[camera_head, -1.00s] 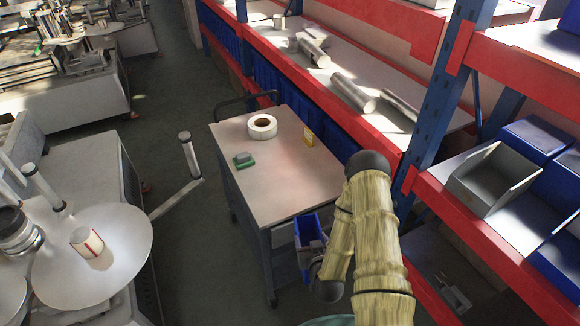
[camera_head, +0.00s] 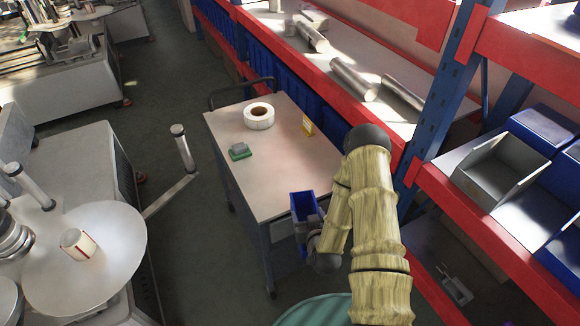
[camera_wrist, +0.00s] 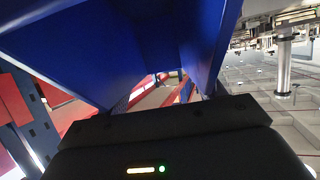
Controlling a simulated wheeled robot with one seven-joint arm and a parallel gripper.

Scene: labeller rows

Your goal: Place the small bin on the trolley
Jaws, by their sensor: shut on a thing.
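The small blue bin (camera_head: 304,207) is held at the near right corner of the trolley (camera_head: 262,180). In the head view it overlaps the trolley's near edge; I cannot tell if it touches the top. My gripper (camera_head: 314,232) is shut on the bin, and its fingers are partly hidden by the bin and my arm. In the wrist view the blue bin (camera_wrist: 130,50) fills the upper part, right in front of my gripper (camera_wrist: 165,115). The trolley has a pale flat top and a dark handle at its far end.
The middle and near part of the top are clear. A red and blue rack (camera_head: 440,100) runs along the right. A labelling machine (camera_head: 85,170) stands left.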

